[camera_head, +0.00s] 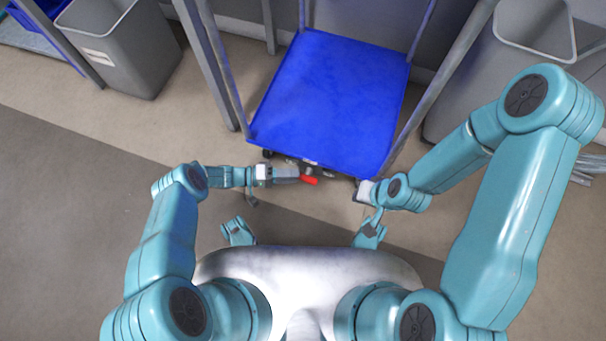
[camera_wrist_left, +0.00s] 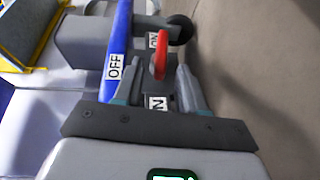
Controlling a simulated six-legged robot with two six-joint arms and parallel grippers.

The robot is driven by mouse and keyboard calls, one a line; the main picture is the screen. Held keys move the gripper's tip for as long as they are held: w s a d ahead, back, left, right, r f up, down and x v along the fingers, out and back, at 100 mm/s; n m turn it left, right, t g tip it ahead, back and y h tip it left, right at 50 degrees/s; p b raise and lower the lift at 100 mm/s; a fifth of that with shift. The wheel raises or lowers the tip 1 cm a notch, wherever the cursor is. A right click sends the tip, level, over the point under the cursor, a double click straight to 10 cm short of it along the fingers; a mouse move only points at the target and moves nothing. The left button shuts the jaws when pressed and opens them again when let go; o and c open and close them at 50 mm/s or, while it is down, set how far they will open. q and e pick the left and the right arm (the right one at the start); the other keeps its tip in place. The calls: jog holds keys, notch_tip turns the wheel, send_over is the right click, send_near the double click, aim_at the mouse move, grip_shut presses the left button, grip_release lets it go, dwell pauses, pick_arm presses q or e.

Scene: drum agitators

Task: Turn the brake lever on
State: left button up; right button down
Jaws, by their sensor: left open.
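The red brake lever (camera_head: 309,180) sticks out under the front edge of the blue cart (camera_head: 330,95). My left gripper (camera_head: 297,175) is just left of it, at the cart's low front edge. In the left wrist view the red lever (camera_wrist_left: 160,56) shows between and beyond the two open fingertips (camera_wrist_left: 158,78). I cannot tell whether either finger touches it. An OFF label (camera_wrist_left: 114,66) is to the left, and ON labels (camera_wrist_left: 157,103) show near the lever. My right gripper (camera_head: 364,191) is by the cart's front right corner; its fingers are too small to judge.
Upright grey posts (camera_head: 205,65) stand at the cart's sides. Grey bins stand at the back left (camera_head: 128,50) and back right (camera_head: 475,70). A dark wheel (camera_wrist_left: 180,29) is just beyond the lever. Floor on the left (camera_head: 70,190) is clear.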

pick_arm(q)
jog(key=a+r, duration=0.1)
jog(key=a, duration=1)
jog(key=shift+s+a+r, duration=0.15)
jog(key=shift+s, duration=0.3)
